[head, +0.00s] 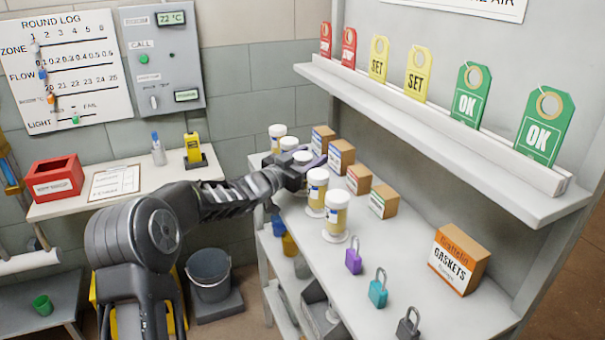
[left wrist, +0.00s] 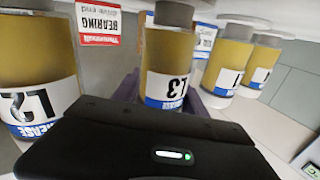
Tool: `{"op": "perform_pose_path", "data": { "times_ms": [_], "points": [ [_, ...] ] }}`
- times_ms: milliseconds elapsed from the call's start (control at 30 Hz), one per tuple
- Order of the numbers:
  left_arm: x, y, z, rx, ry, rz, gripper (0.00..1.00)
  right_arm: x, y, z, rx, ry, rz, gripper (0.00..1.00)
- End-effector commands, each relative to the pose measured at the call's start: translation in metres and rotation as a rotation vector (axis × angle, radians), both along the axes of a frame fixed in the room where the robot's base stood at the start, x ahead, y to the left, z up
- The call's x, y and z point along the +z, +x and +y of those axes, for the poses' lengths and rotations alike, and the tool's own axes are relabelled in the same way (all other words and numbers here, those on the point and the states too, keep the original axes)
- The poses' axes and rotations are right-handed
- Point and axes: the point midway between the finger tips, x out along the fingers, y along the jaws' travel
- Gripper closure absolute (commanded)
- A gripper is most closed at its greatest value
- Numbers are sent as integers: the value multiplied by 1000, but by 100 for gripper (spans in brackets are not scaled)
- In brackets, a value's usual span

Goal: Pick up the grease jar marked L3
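The grease jar marked L3 (left wrist: 168,68) stands in the middle of the left wrist view, its label upside down there. In the head view, its white lid (head: 302,157) shows at my left gripper (head: 306,166), and its body is mostly hidden. My left gripper's fingers (left wrist: 168,98) lie on both sides of the L3 jar, close to its wall; whether they press on it I cannot tell. The jar marked L2 (left wrist: 38,88) stands to the left in the wrist view. More yellow jars (left wrist: 228,65) stand to the right. My right gripper is not in view.
Jars stand in a row on the grey shelf (head: 440,305), with nearer ones (head: 336,213) close to the gripper. Small boxes (head: 341,155) stand behind them. Padlocks (head: 377,289) and a gasket box (head: 458,259) are nearer. A tag ledge (head: 440,135) overhangs the shelf.

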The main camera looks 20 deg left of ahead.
Motion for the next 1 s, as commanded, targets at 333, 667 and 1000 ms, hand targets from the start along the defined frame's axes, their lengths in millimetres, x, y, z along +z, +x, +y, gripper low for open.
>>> {"op": "perform_pose_path", "data": {
  "times_ms": [333, 667, 1000],
  "points": [
    [0, 0, 0, 0, 0, 0, 79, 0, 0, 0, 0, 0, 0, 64],
    [0, 0, 0, 0, 0, 0, 100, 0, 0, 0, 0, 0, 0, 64],
    [3, 0, 0, 0, 0, -2, 100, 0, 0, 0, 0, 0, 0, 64]
  ]
}}
